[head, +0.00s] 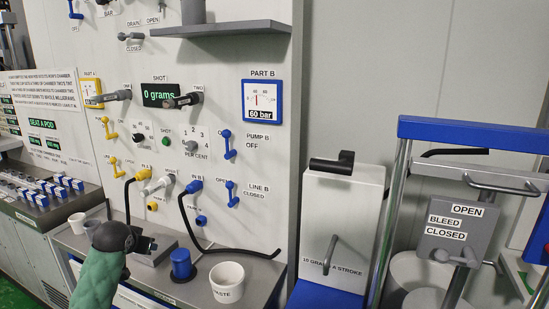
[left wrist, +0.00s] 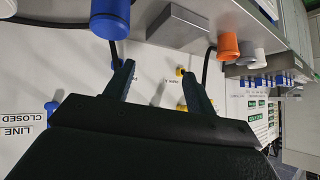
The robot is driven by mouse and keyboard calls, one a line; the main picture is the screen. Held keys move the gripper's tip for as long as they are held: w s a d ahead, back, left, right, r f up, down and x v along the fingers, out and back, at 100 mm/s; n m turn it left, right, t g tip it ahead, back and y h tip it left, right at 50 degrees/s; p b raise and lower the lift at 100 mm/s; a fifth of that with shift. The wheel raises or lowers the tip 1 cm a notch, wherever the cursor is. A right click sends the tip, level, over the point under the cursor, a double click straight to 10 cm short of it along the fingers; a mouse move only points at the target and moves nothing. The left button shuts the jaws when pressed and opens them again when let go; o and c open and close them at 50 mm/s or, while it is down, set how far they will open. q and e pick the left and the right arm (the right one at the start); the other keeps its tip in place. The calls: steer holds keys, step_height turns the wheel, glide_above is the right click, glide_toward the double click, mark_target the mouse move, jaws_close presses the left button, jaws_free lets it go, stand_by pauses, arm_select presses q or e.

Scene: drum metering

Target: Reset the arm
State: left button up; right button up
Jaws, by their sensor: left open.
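My left arm reaches in from the lower left in the head view with a green sleeve. Its dark gripper (head: 146,243) is just above the steel counter, in front of the panel's lower part. In the left wrist view the two fingers of the gripper (left wrist: 158,78) stand apart with nothing between them. A blue cup (head: 181,264) stands on the counter to the right of the gripper; it also shows in the left wrist view (left wrist: 110,20). A grey block (head: 153,251) lies behind the gripper, partly hidden by it. My right gripper is in neither view.
A white waste cup (head: 227,283) stands on the counter, right of the blue cup. Yellow, white and blue fittings and black hoses hang from the panel (head: 230,60). A white cabinet (head: 340,220) and a blue-topped frame (head: 470,130) stand on the right.

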arm_select(q)
steer(key=s+d+f+m+g+h, duration=0.1)
steer(key=s+d+f+g, duration=0.1)
steer(key=s+d+f, duration=0.9)
steer(key=s+d+f+g, duration=0.2)
steer(key=s+d+f, duration=0.6)
steer(key=s+f, duration=0.55)
steer(key=s+d+f+g, duration=0.1)
steer(key=s+d+f, duration=0.1)
steer(key=s, duration=0.5)
steer(key=s+d+f+g+h, duration=0.1)
steer(key=s+f, duration=0.4)
steer(key=s, duration=0.3)
steer(key=s+d+f+g, duration=0.2)
steer(key=s+f, duration=0.2)
steer(key=s, duration=0.3)
steer(key=shift+s+d+f, duration=0.2)
steer(key=shift+s+d, duration=0.05)
steer(key=shift+d, duration=0.05)
